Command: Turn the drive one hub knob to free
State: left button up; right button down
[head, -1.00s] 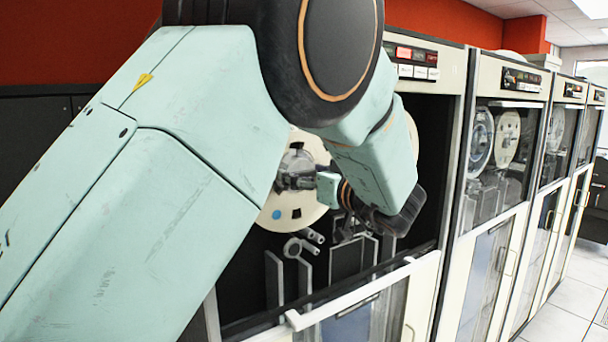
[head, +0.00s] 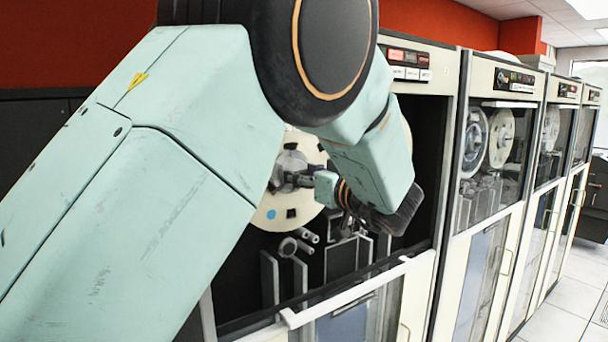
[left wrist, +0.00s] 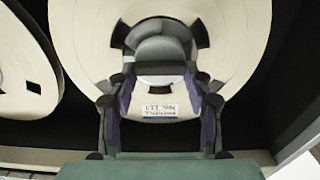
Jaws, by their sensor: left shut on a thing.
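Drive one's cream tape reel (head: 265,216) stands upright in the open bay of the nearest cabinet, partly hidden behind my left arm. Its grey hub knob (head: 290,160) is at the reel's centre. In the left wrist view the rounded hub knob (left wrist: 160,50) is straight ahead, with a small printed label on the reel below it. My left gripper (head: 284,180) reaches the hub from the right. In the left wrist view my left gripper (left wrist: 160,75) has one finger on each side of the knob, shut on it. My right gripper is not in view.
A second reel (left wrist: 25,70) is close at the left in the wrist view. Below the hub are guide posts and rollers (head: 288,246). A lowered glass door with a white top rail (head: 345,292) lies in front. More tape cabinets (head: 495,150) stand at the right.

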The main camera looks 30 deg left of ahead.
pick_arm(q)
jog(key=n+b, duration=0.5)
jog(key=n, duration=0.1)
jog(key=n+b, duration=1.1)
jog(key=b, duration=0.1)
jog(key=shift+s+a+f+n, duration=0.15)
jog(key=shift+s+n, duration=0.1)
jog(key=shift+n, duration=0.15)
dwell(0.4)
jog(key=o, duration=1.2)
jog(key=shift+w+a+f, duration=0.15)
jog(key=shift+w+f, duration=0.05)
jog(key=shift+c, duration=0.2)
jog(key=shift+s+r, duration=0.1)
